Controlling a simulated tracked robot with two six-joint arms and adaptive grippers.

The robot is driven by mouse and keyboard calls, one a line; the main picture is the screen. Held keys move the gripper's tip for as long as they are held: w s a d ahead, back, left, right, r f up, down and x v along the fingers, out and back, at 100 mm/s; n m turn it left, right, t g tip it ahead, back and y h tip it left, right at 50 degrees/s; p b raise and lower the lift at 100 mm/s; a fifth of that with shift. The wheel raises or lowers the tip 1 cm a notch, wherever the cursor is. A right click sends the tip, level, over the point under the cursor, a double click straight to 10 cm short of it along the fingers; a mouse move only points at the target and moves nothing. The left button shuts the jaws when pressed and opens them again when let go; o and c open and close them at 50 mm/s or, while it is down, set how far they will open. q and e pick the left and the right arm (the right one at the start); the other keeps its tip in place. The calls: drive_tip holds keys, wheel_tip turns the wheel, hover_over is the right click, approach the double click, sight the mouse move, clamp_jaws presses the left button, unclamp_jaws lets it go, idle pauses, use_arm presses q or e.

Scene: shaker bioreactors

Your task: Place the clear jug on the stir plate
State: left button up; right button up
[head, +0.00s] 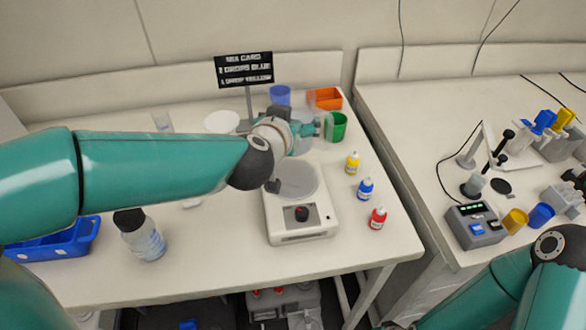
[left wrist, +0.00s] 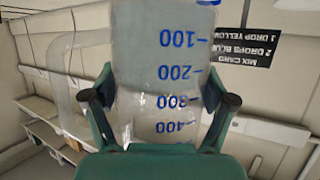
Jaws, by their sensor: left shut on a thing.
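My left gripper (head: 306,128) is shut on the clear jug (head: 303,146), which is mostly hidden behind my arm in the head view. In the left wrist view the jug (left wrist: 165,45), with blue volume marks that read upside down, sits between the two fingers of the gripper (left wrist: 160,101). My right gripper is out of view.
Yellow (head: 352,163), blue (head: 365,189) and red (head: 377,218) dropper bottles stand right of the plate. A black-capped bottle (head: 143,238) and blue tray (head: 55,240) are at left. Behind are the mix card (head: 244,70), a white bowl (head: 222,121) and coloured bins (head: 325,98).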

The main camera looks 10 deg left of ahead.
use_arm(q)
wheel_tip(320, 180, down, 10)
drive_tip(key=b, duration=0.4)
drive_tip(key=shift+f, duration=0.1)
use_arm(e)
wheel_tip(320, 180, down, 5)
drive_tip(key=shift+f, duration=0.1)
use_arm(q)
drive_tip(key=shift+f, duration=0.1)
drive_tip(key=o, duration=1.3)
drive_tip(key=shift+s, duration=0.1)
drive_tip(key=p+v, duration=0.2)
drive_tip(key=v, duration=1)
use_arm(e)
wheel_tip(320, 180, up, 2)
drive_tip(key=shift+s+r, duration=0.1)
